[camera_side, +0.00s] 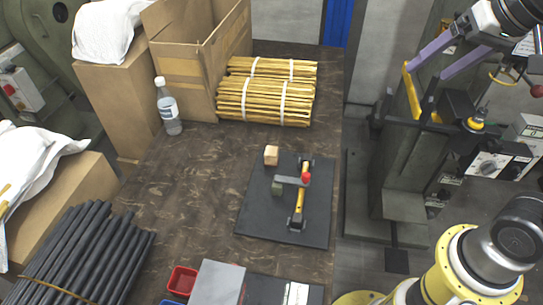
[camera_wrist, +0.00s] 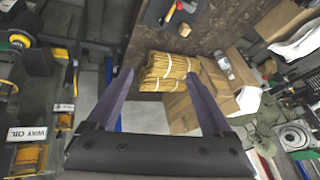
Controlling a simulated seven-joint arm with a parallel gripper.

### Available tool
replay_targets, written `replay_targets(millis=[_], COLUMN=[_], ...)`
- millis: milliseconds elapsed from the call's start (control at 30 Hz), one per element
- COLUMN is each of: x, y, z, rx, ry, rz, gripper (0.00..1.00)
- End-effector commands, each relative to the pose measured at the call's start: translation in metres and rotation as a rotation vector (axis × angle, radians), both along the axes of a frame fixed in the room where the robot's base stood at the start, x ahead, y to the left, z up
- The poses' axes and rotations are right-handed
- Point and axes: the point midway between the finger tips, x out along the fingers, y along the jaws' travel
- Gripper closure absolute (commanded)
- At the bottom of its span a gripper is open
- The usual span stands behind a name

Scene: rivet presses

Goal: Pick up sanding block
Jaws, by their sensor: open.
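A dark mat (camera_side: 258,215) lies on the table in the side view. I cannot tell for sure which is the sanding block. A yellow-handled tool (camera_side: 300,203) with a red end lies on the mat, right of both blocks. In the wrist view the tan block (camera_wrist: 185,30) shows small near the top edge. My gripper (camera_side: 428,70) is open and empty, high up right of the table; its two purple fingers (camera_wrist: 159,76) show in the wrist view.
Bundled yellow sticks (camera_side: 265,95), a cardboard box (camera_side: 195,60) and a bottle (camera_side: 168,108) stand at the table's far end. A red bin (camera_side: 182,281) and grey box (camera_side: 218,281) are at the near end. A press (camera_side: 405,150) stands right of the table.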

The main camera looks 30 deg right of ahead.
Motion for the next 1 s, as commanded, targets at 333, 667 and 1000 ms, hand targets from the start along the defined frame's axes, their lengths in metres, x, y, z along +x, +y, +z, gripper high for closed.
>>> replay_targets(millis=[333,667,1000], x=[0.135,0.252,0.324], y=[0.021,0.055,0.094], z=[0.008,-0.06,-0.199], rx=[0.118,0.162,0.124], ry=[0.106,0.239,0.407], rz=[-0.185,-0.303,-0.324], gripper=[0.15,0.15,0.15])
